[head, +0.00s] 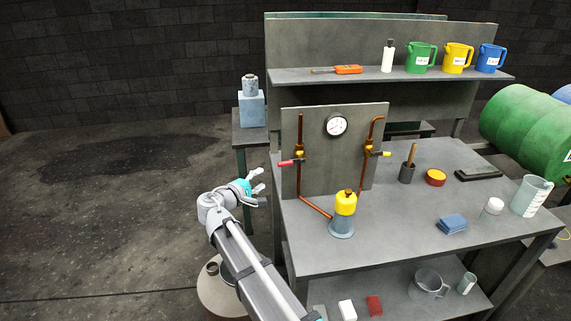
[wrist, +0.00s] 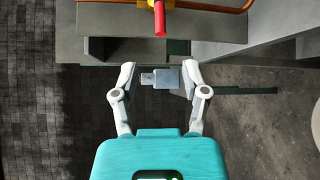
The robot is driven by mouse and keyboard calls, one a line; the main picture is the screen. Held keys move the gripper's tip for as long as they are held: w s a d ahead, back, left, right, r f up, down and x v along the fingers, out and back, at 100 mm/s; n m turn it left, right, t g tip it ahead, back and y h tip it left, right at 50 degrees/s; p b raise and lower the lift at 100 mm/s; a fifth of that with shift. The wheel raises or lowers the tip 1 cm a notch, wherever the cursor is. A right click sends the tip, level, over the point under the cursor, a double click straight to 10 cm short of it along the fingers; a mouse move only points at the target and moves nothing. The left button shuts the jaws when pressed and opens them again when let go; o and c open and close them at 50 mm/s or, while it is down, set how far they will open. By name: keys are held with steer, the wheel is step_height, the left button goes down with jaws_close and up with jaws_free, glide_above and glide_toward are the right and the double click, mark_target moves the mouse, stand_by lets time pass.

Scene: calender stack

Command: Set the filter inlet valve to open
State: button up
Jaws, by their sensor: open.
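A grey upright panel (head: 342,170) on the bench carries copper pipes and two valves. The left valve has a red lever (head: 291,162) that sticks out leftward, crosswise to its vertical pipe (head: 299,135). A canister with a yellow top (head: 344,203) stands at the pipes' lower end. I see no readable valve labels. My gripper (head: 259,187) is open and empty, left of the panel and apart from the red lever. In the wrist view the red lever (wrist: 160,22) lies ahead, above the fingertips (wrist: 160,77).
A round gauge (head: 336,125) sits at the panel's top. The bench (head: 405,225) holds a dark cup with a wooden handle (head: 408,167), a blue cloth (head: 451,223) and a clear beaker (head: 531,195). A blue box (head: 252,108) stands behind left. The floor left is clear.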

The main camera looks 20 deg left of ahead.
mark_target(284, 165)
steer(key=shift+w, duration=0.1)
steer(key=b+x, duration=0.1)
steer(key=x, duration=1.2)
steer(key=shift+w+d+b, duration=0.15)
steer(key=shift+w+b, duration=0.15)
steer(key=shift+w, duration=0.05)
jaws_close()
stand_by(0.4)
